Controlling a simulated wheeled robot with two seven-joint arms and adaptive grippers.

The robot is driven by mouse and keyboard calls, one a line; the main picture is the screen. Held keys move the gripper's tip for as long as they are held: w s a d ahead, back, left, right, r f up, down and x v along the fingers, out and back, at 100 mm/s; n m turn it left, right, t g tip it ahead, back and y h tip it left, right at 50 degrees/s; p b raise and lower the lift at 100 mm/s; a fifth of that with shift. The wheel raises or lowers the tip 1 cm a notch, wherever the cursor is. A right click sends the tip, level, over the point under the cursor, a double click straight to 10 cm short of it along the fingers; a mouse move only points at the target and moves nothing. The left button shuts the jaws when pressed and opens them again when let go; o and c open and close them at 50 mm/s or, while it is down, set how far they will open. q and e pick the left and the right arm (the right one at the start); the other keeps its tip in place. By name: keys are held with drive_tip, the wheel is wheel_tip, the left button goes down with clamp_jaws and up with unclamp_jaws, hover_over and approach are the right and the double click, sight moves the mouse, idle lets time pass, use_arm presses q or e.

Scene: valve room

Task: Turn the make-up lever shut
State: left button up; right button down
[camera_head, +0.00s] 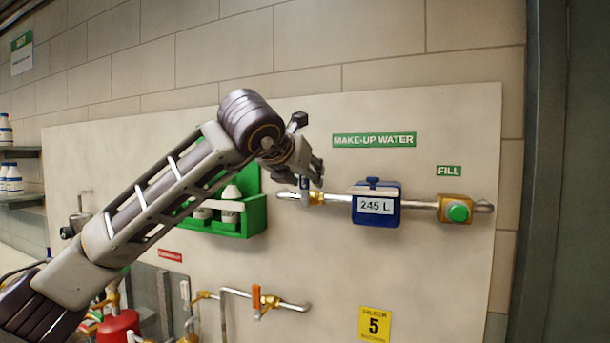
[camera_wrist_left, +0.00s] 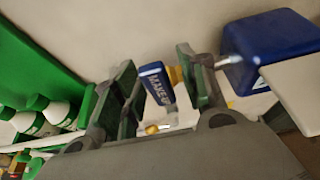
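The make-up lever (camera_wrist_left: 157,80) has a blue handle with white lettering that reads "MAKE-UP", and a brass part shows below it in the left wrist view. In the head view it is mostly hidden behind my left gripper (camera_head: 313,172), at the left end of the make-up water pipe (camera_head: 419,204). In the left wrist view my left gripper (camera_wrist_left: 164,92) is open, with one finger on each side of the blue handle. A gap shows on the left side of the handle; I cannot tell whether the right finger touches it. My right gripper is not in view.
A blue meter (camera_head: 376,206) reading 245 L sits right of the lever, close to my gripper. A green fill button (camera_head: 459,212) is farther right. A green rack (camera_head: 254,216) with white bottles is left of the lever. An orange-handled valve (camera_head: 256,297) is below.

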use_arm(q)
drive_tip(key=v, duration=1.2)
idle(0.3)
idle(0.6)
